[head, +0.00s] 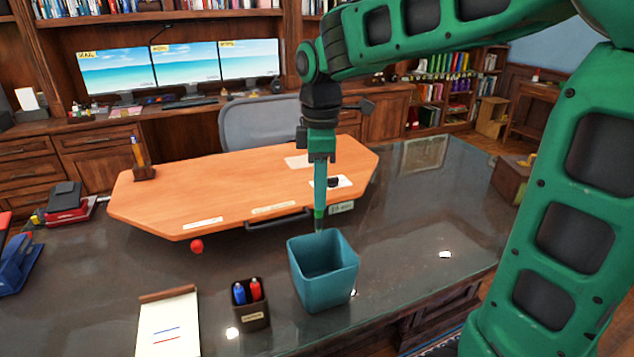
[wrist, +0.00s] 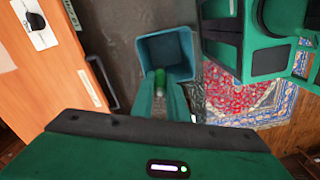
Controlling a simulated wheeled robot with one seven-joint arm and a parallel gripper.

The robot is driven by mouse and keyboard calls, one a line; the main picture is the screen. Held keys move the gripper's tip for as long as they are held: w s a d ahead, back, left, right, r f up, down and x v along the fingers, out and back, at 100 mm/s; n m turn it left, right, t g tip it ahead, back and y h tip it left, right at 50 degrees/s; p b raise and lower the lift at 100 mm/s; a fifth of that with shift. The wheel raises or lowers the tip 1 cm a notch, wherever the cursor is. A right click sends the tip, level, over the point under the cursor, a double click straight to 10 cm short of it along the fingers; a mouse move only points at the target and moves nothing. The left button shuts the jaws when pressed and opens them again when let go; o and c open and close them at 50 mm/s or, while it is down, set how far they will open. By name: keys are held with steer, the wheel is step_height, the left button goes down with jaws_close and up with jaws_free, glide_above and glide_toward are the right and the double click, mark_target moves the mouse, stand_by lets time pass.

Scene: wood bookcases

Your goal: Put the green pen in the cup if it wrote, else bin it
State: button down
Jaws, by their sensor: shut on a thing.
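My gripper (head: 319,206) points straight down and is shut on the green pen (head: 319,214). The pen's green end also shows between the fingers in the wrist view (wrist: 160,80). The pen is held at the back rim of the teal bin (head: 325,285), seemingly above it; the bin looks empty. The dark cup (head: 252,318), holding a blue pen (head: 239,292) and a red pen (head: 255,288), stands left of the bin. The white notepad (head: 170,338) bears one blue and one red line; I see no green line on it.
An orange wooden board (head: 240,185) with a black handle (head: 278,221) lies behind the bin. A red ball-like thing (head: 197,246) is at its front edge. A stapler-like red thing (head: 68,212) and blue thing (head: 18,260) are at left. Dark desk right of the bin is mostly clear.

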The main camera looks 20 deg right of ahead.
mark_target(320, 228)
steer(key=shift+f, duration=3.25)
steer(key=c, duration=1.6)
jaws_free()
steer(key=shift+c, duration=0.2)
steer(key=shift+r, duration=0.1)
step_height(320, 228, up, 10)
steer(key=shift+r, duration=0.25)
